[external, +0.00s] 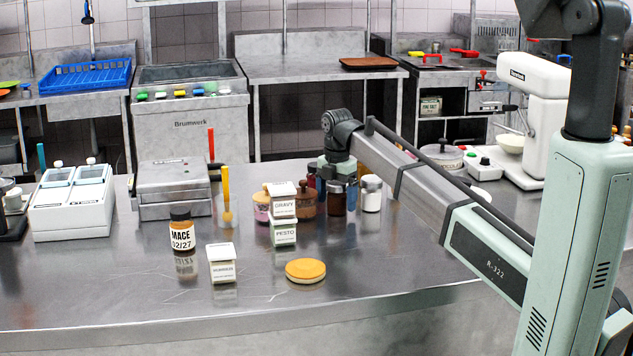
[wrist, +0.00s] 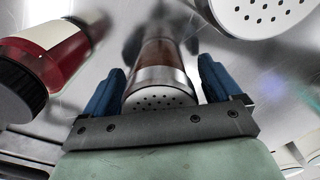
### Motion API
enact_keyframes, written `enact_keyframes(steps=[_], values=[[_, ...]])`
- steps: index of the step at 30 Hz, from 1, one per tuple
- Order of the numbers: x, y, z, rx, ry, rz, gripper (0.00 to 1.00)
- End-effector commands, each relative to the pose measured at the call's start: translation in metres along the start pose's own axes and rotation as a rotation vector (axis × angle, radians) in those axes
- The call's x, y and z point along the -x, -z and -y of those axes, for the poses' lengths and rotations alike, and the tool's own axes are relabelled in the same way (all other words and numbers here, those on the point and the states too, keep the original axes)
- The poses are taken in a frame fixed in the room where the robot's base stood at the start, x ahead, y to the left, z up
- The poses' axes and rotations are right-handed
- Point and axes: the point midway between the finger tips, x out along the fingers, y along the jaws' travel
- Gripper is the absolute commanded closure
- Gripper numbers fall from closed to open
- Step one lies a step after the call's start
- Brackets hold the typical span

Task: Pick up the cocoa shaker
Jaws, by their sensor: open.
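The cocoa shaker (external: 337,203) is a clear jar with dark brown contents and a silver lid, upright on the steel counter among several jars. In the wrist view the shaker (wrist: 163,60) shows its perforated lid. My gripper (wrist: 161,70) is open, with one blue finger on each side of the shaker. A narrow gap shows beside each finger, so the jaws do not appear closed on it. In the external view my gripper (external: 336,196) points down over the shaker, and the wrist partly hides the jar's top.
A white shaker (external: 371,196) with a perforated lid (wrist: 265,14) stands close on the right. A red bottle with a black cap (wrist: 48,52) is close by in the wrist view. A brown pot (external: 304,203) and stacked labelled tubs (external: 283,218) stand left. The front counter is mostly clear.

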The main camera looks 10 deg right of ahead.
Motion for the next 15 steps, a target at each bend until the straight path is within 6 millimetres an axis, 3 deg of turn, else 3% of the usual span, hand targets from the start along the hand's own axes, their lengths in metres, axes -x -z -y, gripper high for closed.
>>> enact_keyframes(steps=[5,15], values=[[0.0002,-0.0001,-0.0001,0.000,0.000,0.000,0.10],[0.0004,0.0000,-0.0001,0.000,0.000,0.000,0.42]])
